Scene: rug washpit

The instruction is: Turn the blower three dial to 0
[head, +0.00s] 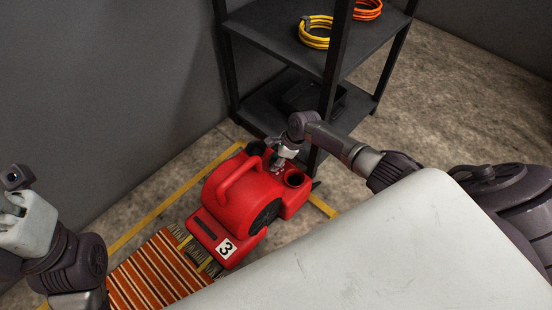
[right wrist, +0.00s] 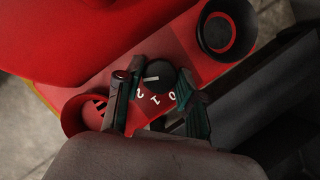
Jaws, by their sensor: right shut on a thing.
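The red blower (head: 235,205) with a "3" label (head: 226,248) stands on the floor; it also fills the upper part of the right wrist view (right wrist: 130,30). Its black dial (right wrist: 157,86) carries a short white mark lying roughly crosswise in the picture. The numbers 2, 1 and 0 are printed below the dial; I cannot tell surely which one the mark selects. My right gripper (head: 281,160) reaches the blower's top end, its fingers (right wrist: 157,80) shut on the dial from both sides. My left gripper (head: 16,200) is at the left edge, away from the blower; its fingers are unclear.
A black shelf (head: 275,50) stands behind the blower, with yellow (head: 315,40) and orange (head: 368,8) coils on it. A striped rug (head: 150,275) lies in front. Yellow lines mark the floor. A grey wall rises at left. Round openings flank the dial.

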